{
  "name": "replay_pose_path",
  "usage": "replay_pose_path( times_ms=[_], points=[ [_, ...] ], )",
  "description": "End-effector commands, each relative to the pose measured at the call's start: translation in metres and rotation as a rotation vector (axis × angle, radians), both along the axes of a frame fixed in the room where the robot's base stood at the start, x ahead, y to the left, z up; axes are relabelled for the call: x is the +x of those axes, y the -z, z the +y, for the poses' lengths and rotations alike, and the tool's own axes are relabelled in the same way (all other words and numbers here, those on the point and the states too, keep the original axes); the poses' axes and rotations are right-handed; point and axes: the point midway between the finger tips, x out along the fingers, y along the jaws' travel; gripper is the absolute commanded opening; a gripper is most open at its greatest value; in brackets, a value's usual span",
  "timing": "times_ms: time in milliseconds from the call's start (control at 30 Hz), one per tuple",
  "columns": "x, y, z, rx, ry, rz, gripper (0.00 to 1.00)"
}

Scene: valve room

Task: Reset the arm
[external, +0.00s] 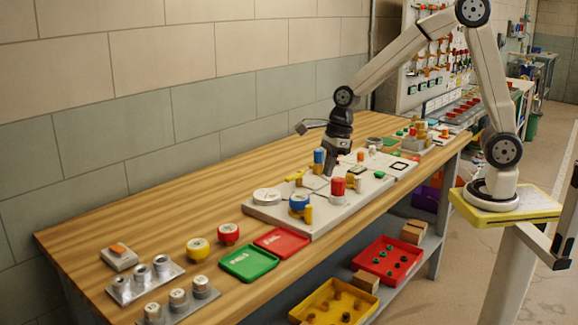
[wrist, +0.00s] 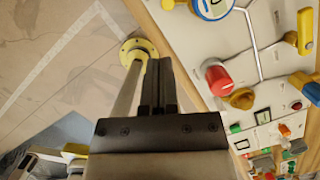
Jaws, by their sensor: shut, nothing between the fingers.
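My gripper (external: 328,174) points down over the grey valve board (external: 268,214) on the wooden bench, between a blue knob (external: 319,156) and a red knob (external: 338,187). In the wrist view my gripper (wrist: 158,70) has its fingers together and empty. The red knob (wrist: 218,80) stands to the right of the fingers, apart from them. A round blue valve (external: 299,201) with yellow fittings sits on the near part of the board, and shows at the top of the wrist view (wrist: 211,8).
A green tray (external: 249,262) and a red tray (external: 282,242) lie left of the board. Yellow and red round pieces (external: 198,249) stand beyond them. Metal cylinders (external: 161,264) sit at the bench's left end. The back strip of the bench (external: 180,195) is clear.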

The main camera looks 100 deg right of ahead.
Motion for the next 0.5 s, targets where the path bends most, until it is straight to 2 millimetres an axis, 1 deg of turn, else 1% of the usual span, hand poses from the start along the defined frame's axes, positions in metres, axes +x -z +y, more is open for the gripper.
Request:
replay_pose_path(
  times_ms=[333, 500],
  points=[
    [-0.0002, 0.0002, 0.0009, -0.004, -0.013, -0.001, 0.00],
    [-0.0027, 0.0011, 0.0067, -0.030, -0.105, -0.006, 0.00]
  ],
)
